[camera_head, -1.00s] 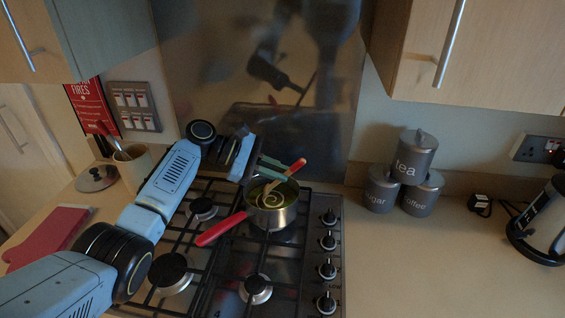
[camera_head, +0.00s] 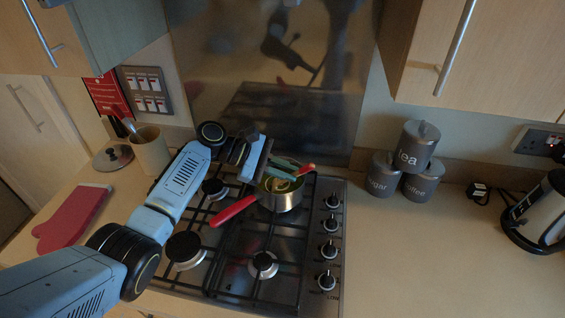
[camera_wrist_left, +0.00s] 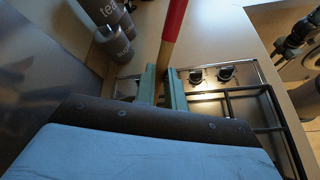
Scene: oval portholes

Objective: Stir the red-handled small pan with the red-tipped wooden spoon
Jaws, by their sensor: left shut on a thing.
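The small pan (camera_head: 284,203) stands on the back right of the hob, its red handle (camera_head: 232,211) pointing to the left and front. Its contents are greenish-yellow with a pale swirl, partly hidden by my gripper. My left gripper (camera_head: 286,170) is over the pan's back rim, shut on the wooden spoon. The spoon's red tip (camera_head: 308,169) sticks out to the right, and its lower end is mostly hidden behind the fingers. In the left wrist view the fingers (camera_wrist_left: 161,88) hold the wooden shaft, with the red end (camera_wrist_left: 174,22) above them.
Hob knobs (camera_head: 330,226) line the hob's right side. Tea, sugar and coffee canisters (camera_head: 417,148) stand at the back right, near a kettle (camera_head: 540,212). A utensil pot (camera_head: 150,152), a lid (camera_head: 112,157) and a red mitt (camera_head: 72,215) are on the left.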

